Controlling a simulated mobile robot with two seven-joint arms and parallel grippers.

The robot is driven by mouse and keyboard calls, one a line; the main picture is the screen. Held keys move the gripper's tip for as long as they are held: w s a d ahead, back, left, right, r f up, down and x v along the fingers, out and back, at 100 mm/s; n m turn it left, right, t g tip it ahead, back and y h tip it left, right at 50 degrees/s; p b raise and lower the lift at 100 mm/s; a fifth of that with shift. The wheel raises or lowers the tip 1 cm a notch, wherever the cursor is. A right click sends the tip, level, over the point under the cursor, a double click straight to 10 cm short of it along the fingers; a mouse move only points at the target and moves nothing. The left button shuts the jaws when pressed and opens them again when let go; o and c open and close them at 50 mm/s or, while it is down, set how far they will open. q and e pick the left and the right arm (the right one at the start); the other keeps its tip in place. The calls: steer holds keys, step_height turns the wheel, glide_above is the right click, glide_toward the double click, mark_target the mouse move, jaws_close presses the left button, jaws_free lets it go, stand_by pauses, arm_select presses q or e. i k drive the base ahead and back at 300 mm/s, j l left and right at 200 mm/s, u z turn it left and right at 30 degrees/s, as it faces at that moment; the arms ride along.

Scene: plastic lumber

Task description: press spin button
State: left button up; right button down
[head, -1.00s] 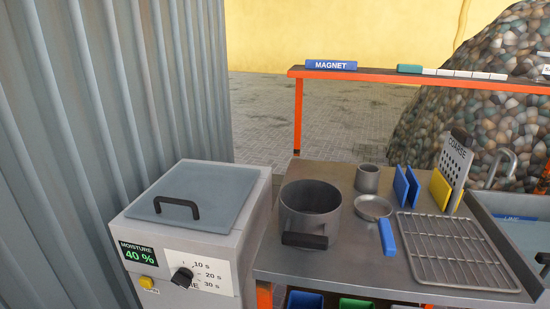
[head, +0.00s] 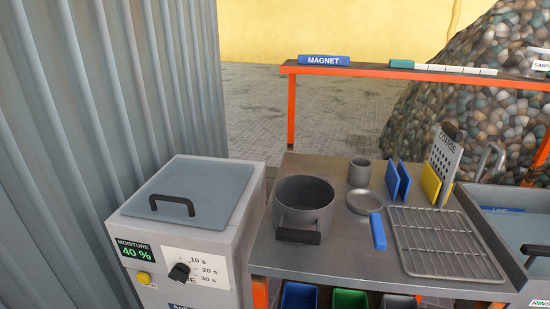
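A grey box-shaped machine (head: 225,245) stands at the lower left, its lid (head: 190,190) shut, with a black handle on top. Its front has a green-on-black display (head: 136,251) reading "MOISTURE 40 %". Below the display is a small yellow button (head: 144,278) with a label too small to read. Right of it is a black dial (head: 180,272) with marks of 10 s, 20 s and 30 s. A blue label at the bottom edge is cut off, and no button marked spin can be read. Neither of my grippers is in view.
A metal table (head: 345,262) right of the machine holds a pot (head: 304,200), a cup (head: 359,172), a blue-handled pan or sieve (head: 364,202), a wire rack (head: 440,240) and upright plates. A sink (head: 520,225) is at right; coloured bins (head: 350,299) sit below.

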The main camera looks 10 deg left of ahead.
mark_target(142, 277)
steer(key=u, duration=1.3)
